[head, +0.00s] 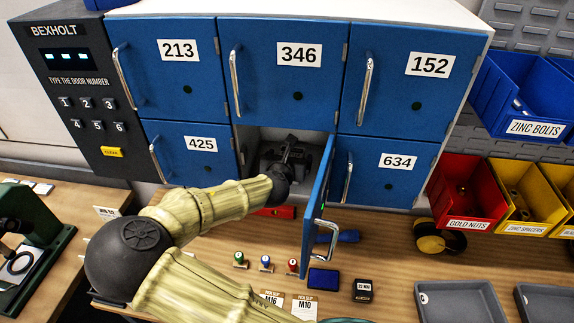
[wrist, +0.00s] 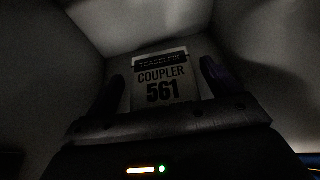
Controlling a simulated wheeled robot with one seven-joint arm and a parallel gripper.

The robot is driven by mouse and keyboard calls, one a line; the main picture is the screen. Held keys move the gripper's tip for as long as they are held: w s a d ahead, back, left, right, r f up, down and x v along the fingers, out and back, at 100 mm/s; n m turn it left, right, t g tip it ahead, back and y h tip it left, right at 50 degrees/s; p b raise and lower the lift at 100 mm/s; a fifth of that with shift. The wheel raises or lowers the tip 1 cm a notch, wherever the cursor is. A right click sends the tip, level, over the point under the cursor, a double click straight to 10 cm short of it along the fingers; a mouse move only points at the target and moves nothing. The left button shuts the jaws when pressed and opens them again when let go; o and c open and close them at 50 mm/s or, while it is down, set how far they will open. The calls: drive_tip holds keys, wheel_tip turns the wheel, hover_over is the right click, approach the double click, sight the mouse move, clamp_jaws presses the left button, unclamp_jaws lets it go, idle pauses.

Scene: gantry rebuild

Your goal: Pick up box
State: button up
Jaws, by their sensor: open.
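The box (wrist: 162,82) shows in the wrist view as a pale carton marked "COUPLER 561" with a dark top band, inside a dim locker compartment. My gripper (wrist: 165,83) is open, with one dark finger on each side of the box. I cannot tell whether the fingers touch it. In the head view my gripper (head: 285,155) reaches into the open middle lower compartment (head: 250,136), and the box is hidden behind it. The compartment's blue door (head: 320,205) stands swung open to the right of my arm.
Shut doors 425 (head: 185,165) and 634 (head: 390,185) flank the compartment, and door 346 (head: 290,85) is above. A keypad panel (head: 80,100) stands left. Several stamps, an ink pad (head: 323,279) and grey trays (head: 460,301) lie on the bench below.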

drive_tip(key=shift+a, duration=0.1)
drive_tip(key=shift+s, duration=0.15)
drive_tip(key=shift+d, duration=0.4)
drive_tip(key=c, duration=1.2)
drive_tip(key=shift+a, duration=0.2)
drive_tip(key=shift+r, duration=0.1)
drive_tip(key=shift+r, duration=0.1)
